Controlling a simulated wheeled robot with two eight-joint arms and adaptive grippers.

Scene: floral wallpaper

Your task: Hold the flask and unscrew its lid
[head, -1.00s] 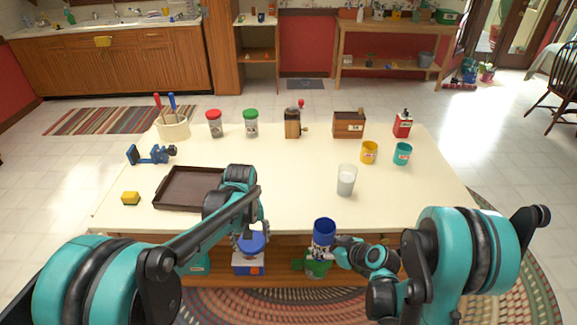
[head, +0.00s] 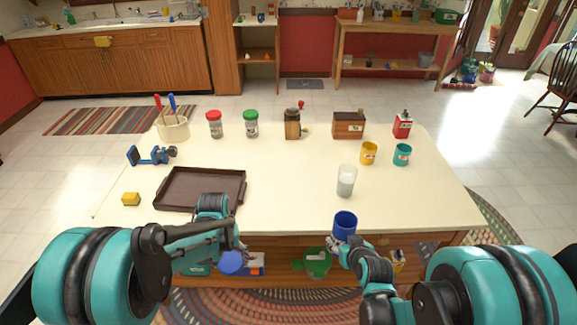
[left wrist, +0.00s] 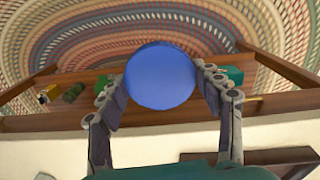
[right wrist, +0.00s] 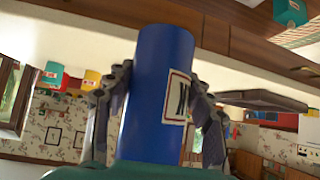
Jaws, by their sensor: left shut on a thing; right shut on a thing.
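The blue flask body (head: 346,223) is in front of the table's near edge in the head view, with an open-looking top. My right gripper (head: 340,240) is shut on it. The right wrist view shows the blue cylinder with a white, red-edged label (right wrist: 178,97) between the fingers. The round blue lid (head: 230,263) is well to the left, apart from the flask. My left gripper (head: 236,250) is shut on the lid. In the left wrist view the lid (left wrist: 160,76) is a plain blue disc between both fingers.
The cream table (head: 290,190) carries a brown tray (head: 165,206), a glass (head: 346,182), yellow (head: 369,153) and teal mugs (head: 402,154), and jars at the back. Its front middle is clear. A lower shelf holds a green-lidded container (head: 317,265) and boxes.

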